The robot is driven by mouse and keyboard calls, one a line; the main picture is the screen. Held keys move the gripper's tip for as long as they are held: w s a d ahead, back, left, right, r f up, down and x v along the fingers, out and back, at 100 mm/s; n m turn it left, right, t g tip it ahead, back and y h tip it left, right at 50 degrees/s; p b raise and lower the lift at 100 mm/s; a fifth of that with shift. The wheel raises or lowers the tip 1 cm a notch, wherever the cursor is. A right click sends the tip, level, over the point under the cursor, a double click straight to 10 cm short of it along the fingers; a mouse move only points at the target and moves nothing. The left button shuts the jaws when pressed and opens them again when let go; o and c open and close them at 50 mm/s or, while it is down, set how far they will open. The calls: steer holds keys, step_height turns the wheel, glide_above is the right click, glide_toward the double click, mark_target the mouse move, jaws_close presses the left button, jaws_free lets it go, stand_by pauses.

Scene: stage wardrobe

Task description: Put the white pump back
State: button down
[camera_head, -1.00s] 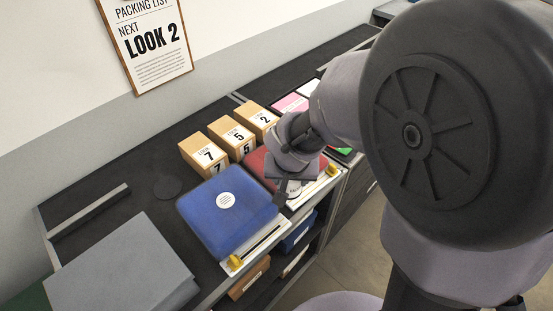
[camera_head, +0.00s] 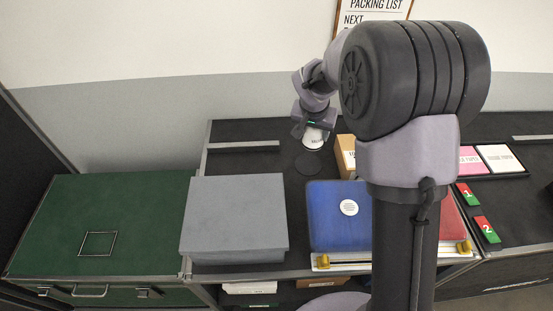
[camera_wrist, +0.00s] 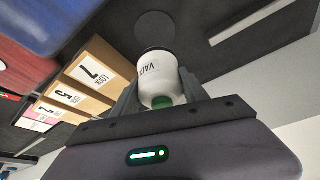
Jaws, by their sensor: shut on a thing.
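The white pump (camera_wrist: 158,78) is a white bottle with dark lettering and a green part at the near end. It also shows in the head view (camera_head: 314,139), hanging below my gripper (camera_head: 313,121). In the wrist view my gripper (camera_wrist: 155,100) is shut on the bottle, with a finger on each side. A dark round disc (camera_head: 308,163) lies on the black counter just below the bottle in the head view. The disc also shows in the wrist view (camera_wrist: 154,27), beyond the bottle's far end. Whether the bottle touches the counter is unclear.
A grey box (camera_head: 235,215) stands left of the disc, and a blue case (camera_head: 330,220) stands in front to the right. Numbered cardboard boxes (camera_wrist: 95,72) stand beside the disc. A metal strip (camera_head: 243,146) lies at the back left. A green case (camera_head: 100,215) is at far left.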

step_height(320, 180, down, 10)
steer(key=b, duration=0.4)
steer(key=shift+w+a+f, duration=0.1)
steer(key=c, duration=0.6)
jaws_free()
